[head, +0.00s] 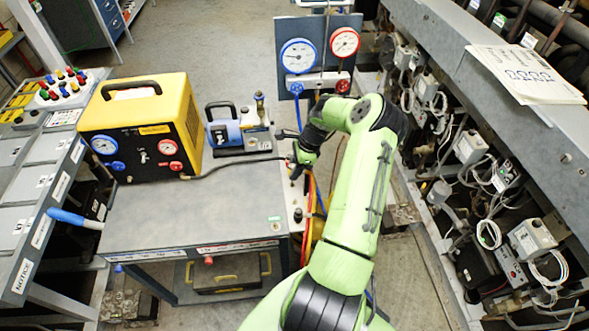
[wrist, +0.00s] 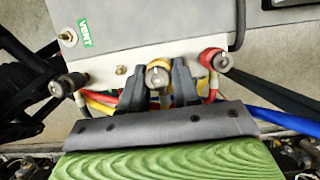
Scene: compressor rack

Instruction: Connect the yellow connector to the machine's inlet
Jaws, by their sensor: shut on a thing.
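My gripper (head: 302,158) is at the right edge of the grey table, in front of the gauge board. In the wrist view its two dark fingers (wrist: 158,80) are closed around a metal fitting, the yellow connector (wrist: 158,77), with yellow hose below it. The fitting is at the edge of a pale panel (wrist: 130,65); I cannot tell whether it is still seated there. In the head view the fingers and arm hide it. The yellow machine (head: 140,125) stands at the table's left with two gauges and blue and red knobs. I cannot single out its inlet.
A blue pump (head: 225,128) stands between the machine and my gripper. A dark hose (head: 235,165) crosses the table. Other fittings with hoses flank my fingers, one red (wrist: 213,60). A rack with wiring (head: 480,180) lines the right. The table's front (head: 190,220) is clear.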

